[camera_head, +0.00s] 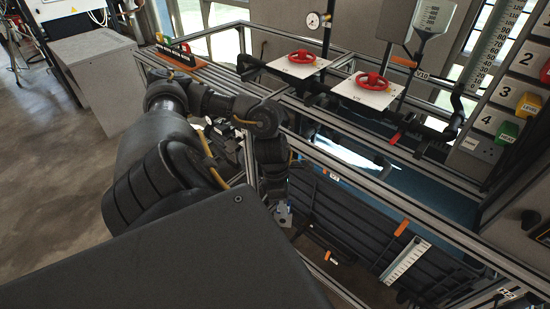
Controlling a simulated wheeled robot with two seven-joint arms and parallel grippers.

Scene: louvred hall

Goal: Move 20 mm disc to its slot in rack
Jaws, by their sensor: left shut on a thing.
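My left arm comes in from the lower left, and its gripper (283,214) points down beside the metal frame rail, over the dark slatted panel. The gripper is small and partly hidden by its own wrist. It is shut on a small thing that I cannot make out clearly. An orange rack-like board (180,56) with small black, red, yellow and green pieces lies at the far left end of the frame. I cannot pick out a 20 mm disc or its slot for certain. My right gripper is not in view.
Two red handwheels (302,57) (372,82) sit on white plates along the frame. A pressure gauge (313,20) stands behind them. A panel with numbered labels (505,92) is at the right. A grey cabinet (95,75) stands at the left, with open floor before it.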

